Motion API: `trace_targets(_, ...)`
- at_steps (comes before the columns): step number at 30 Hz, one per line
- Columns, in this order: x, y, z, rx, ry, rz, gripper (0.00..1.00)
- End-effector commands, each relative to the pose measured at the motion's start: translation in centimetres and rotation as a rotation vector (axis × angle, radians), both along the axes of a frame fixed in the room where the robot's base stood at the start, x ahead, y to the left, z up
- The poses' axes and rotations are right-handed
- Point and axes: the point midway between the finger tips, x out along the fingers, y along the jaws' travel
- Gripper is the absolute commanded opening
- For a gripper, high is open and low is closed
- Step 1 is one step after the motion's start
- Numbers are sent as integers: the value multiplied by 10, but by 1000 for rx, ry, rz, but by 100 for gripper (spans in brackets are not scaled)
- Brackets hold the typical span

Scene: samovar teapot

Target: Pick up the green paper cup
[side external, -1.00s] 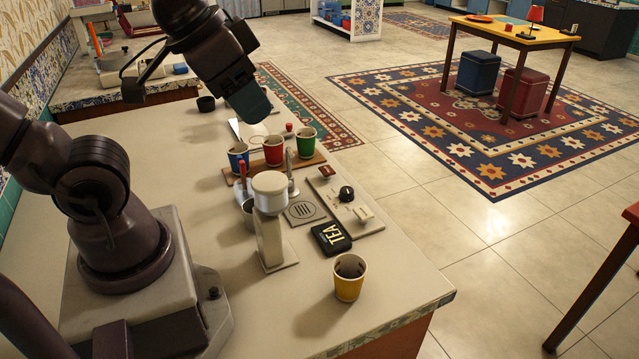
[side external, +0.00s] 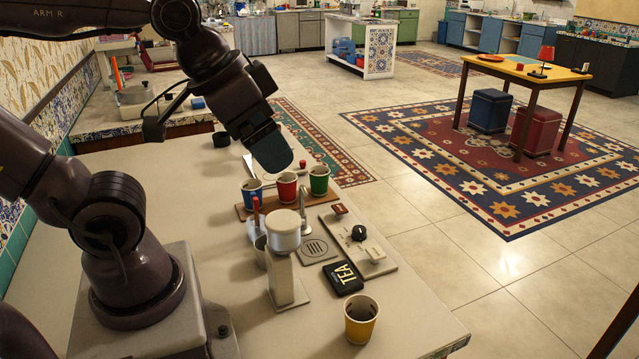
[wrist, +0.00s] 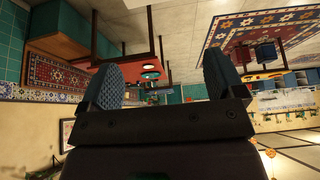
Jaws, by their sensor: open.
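The green paper cup (side external: 319,181) stands upright at the right end of a row of cups on a brown wooden board (side external: 243,213). The red cup (side external: 287,186) is in the middle and the blue cup (side external: 252,193) at the left. My gripper (side external: 275,158) is in the air just above and behind the row in the side view, apart from the cups. In the wrist view my gripper (wrist: 162,85) shows two textured blue fingers spread wide with nothing between them. The wrist view looks across the room and shows no cup.
A yellow cup (side external: 361,319) stands at the counter's near right. A samovar-like dispenser (side external: 284,262), a black TEA box (side external: 343,277) and a panel with a black knob (side external: 359,233) stand in front of the board.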

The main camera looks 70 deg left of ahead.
Motion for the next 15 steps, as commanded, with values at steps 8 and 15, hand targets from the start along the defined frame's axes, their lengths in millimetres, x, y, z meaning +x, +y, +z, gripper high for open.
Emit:
trace_targets(8,0,2,-1,1,7,9,88)
trace_targets(15,25,24,-29,-27,185,105,88)
